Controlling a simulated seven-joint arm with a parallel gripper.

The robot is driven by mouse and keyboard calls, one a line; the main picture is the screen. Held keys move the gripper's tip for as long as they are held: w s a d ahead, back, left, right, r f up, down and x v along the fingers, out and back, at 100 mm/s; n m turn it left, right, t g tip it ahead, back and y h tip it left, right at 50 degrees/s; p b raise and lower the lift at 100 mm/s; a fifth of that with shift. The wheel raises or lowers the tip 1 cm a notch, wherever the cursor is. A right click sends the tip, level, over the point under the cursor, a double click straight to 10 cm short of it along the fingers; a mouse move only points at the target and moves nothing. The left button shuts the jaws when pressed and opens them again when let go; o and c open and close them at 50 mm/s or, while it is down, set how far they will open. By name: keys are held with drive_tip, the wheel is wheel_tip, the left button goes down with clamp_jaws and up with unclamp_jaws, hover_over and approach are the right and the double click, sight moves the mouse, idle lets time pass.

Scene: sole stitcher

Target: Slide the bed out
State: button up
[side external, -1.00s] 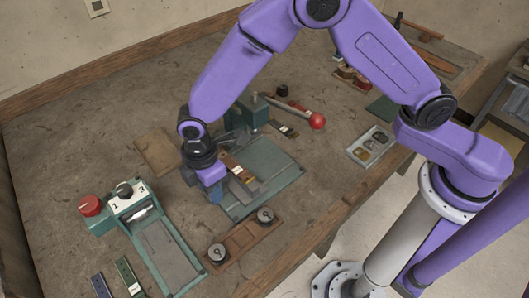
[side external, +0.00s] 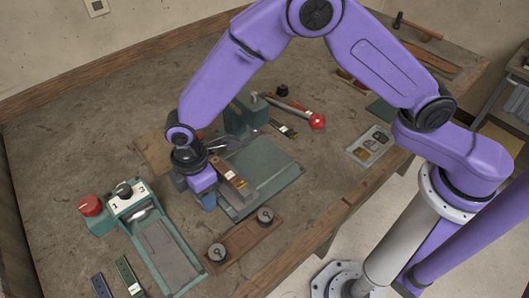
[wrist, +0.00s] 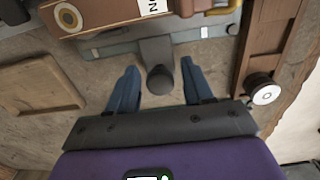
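The green machine with its flat bed (side external: 262,168) stands mid-table in the side view. In the wrist view the bed's grey front edge (wrist: 110,47) runs across the top. A dark grey tab with a rounded knob (wrist: 160,80) sticks out from it towards me. My gripper (side external: 208,202) is low at the bed's near left end. In the wrist view its blue fingers (wrist: 158,92) are open, one on each side of the knob, with gaps on both sides. A brown bar with a white label (side external: 230,173) is beside my gripper, over the bed; its support is unclear.
A second green machine with a red knob (side external: 90,205) stands to the left. A wooden tray with two round knobs (side external: 243,241) lies at the near side. A red-balled lever (side external: 316,121) is behind the bed. A tan board (side external: 153,153) lies left.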

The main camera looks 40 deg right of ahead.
drive_tip(key=shift+r, duration=3.25)
drive_tip(key=d, duration=1.2)
drive_tip(key=shift+s+m, duration=0.45)
drive_tip(key=shift+m, duration=0.15)
drive_tip(key=s+d+r+m+g+y, duration=0.1)
drive_tip(key=s+d+r+m+g, duration=0.2)
drive_tip(key=s+m, duration=0.5)
drive_tip(key=s+d+r+m+g+y, duration=0.1)
drive_tip(key=s+d+r+m+g, duration=0.25)
drive_tip(key=s+m, duration=0.45)
drive_tip(key=s+d+r+n+t, duration=0.1)
drive_tip(key=s+d+n+t, duration=0.1)
drive_tip(key=d+n, duration=0.4)
drive_tip(key=s+d+r+n+t+h, duration=0.1)
drive_tip(key=s+d+r+n+t, duration=0.1)
drive_tip(key=d+n+t, duration=0.2)
drive_tip(key=d+n, duration=0.1)
drive_tip(key=d, duration=0.2)
drive_tip(key=shift+d+r+n+t+h, duration=0.3)
drive_tip(key=shift+d+n+t, duration=0.05)
drive_tip(key=shift+d+n, duration=0.05)
